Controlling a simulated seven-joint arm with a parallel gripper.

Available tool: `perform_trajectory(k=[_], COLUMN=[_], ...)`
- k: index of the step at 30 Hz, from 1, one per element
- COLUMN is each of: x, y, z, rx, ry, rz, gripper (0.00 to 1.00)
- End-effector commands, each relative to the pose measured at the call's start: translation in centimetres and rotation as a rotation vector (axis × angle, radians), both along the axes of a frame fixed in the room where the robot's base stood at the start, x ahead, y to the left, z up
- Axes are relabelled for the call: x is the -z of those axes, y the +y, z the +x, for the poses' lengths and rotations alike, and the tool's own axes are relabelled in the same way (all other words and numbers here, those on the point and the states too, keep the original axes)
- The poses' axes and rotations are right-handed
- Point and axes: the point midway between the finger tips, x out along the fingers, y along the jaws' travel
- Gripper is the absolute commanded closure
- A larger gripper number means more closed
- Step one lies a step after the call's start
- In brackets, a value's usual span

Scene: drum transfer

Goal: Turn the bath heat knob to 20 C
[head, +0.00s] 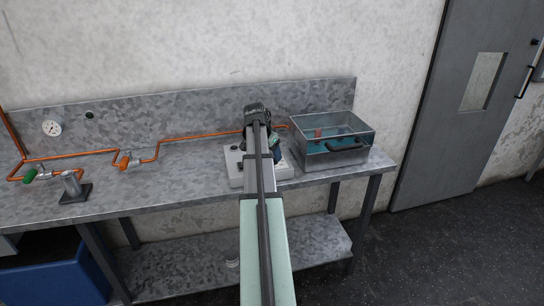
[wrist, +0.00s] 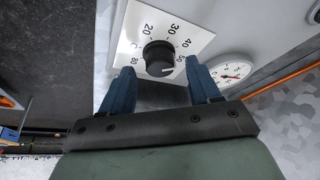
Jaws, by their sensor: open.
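The bath heat knob (wrist: 158,58) is a round black knob on a white dial plate (wrist: 132,38) in the wrist view. The plate is marked in C, with 20, 30, 40 and 50 readable. A pale line on the knob appears to point towards the 50 side, away from 20. My gripper (wrist: 162,84) is open, its two blue fingers apart, with the knob just beyond and between the tips. I cannot tell whether they touch it. In the head view my arm hides the knob; the pale control box (head: 236,166) shows beside it.
A round gauge (wrist: 232,70) is close to my right finger in the wrist view. Copper pipe (head: 190,136) runs along the wall.

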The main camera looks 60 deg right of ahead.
Motion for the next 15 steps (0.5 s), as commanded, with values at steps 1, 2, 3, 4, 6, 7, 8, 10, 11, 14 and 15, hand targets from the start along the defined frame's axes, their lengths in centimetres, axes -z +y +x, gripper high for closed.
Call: perform_trajectory(k=[1,2,3,4,6,7,8,10,11,14,15], x=[0.5,0.7,1.0,1.2,1.6,1.7,1.7,1.9,1.9,1.9,1.9], y=[-0.2,-0.3,-0.4,-0.5,-0.6,-0.7,-0.7,-0.8,-0.8,-0.8,-0.8], z=[0.0,0.0,-0.1,-0.1,-0.1,-0.1,-0.1,-0.1,-0.1,-0.1,-0.1], rx=[0.000,0.000,0.000,0.000,0.000,0.000,0.000,0.000,0.000,0.000,0.000], ry=[0.001,0.001,0.000,0.000,0.000,0.000,0.000,0.000,0.000,0.000,0.000], rz=[0.001,0.001,0.001,0.000,0.000,0.000,0.000,0.000,0.000,0.000,0.000], gripper=[0.38,0.38,0.38,0.38,0.38,0.38,0.38,0.38,0.38,0.38,0.38])
